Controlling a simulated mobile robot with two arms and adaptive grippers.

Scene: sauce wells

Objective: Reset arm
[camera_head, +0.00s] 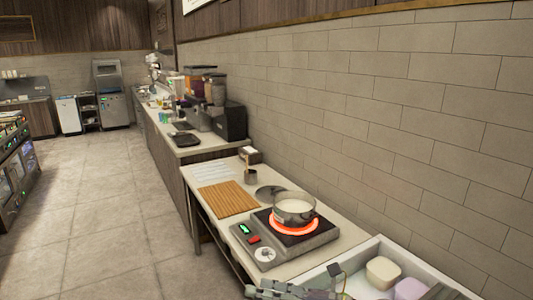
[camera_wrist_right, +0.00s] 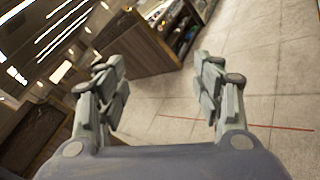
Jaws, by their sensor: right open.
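My right gripper (camera_wrist_right: 160,72) is open in the right wrist view, with its two fingers apart and nothing between them. Beyond them are tiled floor and a wood-sided counter. In the head view, grey gripper parts, apparently of my right arm (camera_head: 300,289), show at the bottom edge, in front of the cooker and beside a white bin. They are partly cut off. My left gripper is not in view.
A pot (camera_head: 294,210) of pale liquid stands on a glowing cooker (camera_head: 322,236). A wooden board (camera_head: 227,199), dark lid (camera_head: 270,192) and small cup (camera_head: 250,177) lie behind. The white bin (camera_head: 376,249) holds pale blocks. Floor (camera_head: 105,220) at left is clear.

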